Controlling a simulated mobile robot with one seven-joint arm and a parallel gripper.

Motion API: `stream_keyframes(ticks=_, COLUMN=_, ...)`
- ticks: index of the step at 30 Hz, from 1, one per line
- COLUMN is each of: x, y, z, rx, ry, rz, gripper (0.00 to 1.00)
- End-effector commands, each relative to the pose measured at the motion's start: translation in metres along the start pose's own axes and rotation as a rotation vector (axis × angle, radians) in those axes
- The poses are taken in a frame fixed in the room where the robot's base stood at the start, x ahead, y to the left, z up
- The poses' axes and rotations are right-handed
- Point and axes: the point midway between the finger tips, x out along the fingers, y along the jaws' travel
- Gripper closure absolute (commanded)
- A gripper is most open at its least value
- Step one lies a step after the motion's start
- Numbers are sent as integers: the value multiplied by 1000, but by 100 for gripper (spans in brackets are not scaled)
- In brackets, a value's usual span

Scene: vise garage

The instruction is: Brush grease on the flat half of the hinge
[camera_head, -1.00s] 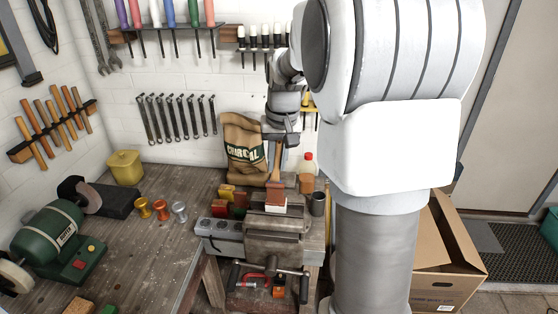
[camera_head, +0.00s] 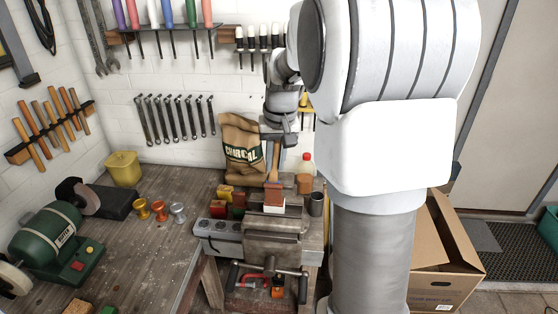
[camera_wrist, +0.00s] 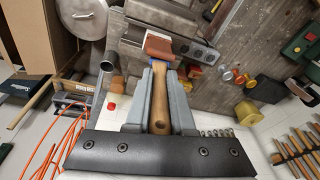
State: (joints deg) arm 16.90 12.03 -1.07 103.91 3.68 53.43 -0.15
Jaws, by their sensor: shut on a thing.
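A brush with a wooden handle and reddish-brown bristles (camera_head: 274,187) stands handle up over the vise (camera_head: 273,228) in the head view. My gripper (camera_wrist: 161,72) is shut on its handle, which lies between the grey fingers in the wrist view. The brush head (camera_wrist: 158,46) points toward the vise there. A small white block-like piece (camera_head: 273,206) shows just below the bristles at the vise top. I cannot tell whether the bristles touch it. I cannot make out the hinge or its flat half; the brush covers part of that spot.
A green bench grinder (camera_head: 52,238) stands at left. The bench middle is largely clear.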

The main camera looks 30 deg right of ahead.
Motion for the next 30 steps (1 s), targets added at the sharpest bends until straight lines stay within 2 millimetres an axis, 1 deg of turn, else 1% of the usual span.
stream_keyframes(ticks=5, x=0, y=2, z=0, rx=0, ry=0, rz=0, gripper=100)
stream_keyframes(ticks=18, x=-3, y=15, z=3, rx=1, ry=1, rz=-1, gripper=100)
stream_keyframes(ticks=23, x=-3, y=12, z=2, rx=-1, ry=1, rz=-1, gripper=100)
stream_keyframes(ticks=30, x=-3, y=3, z=0, rx=-1, ry=1, rz=0, gripper=100)
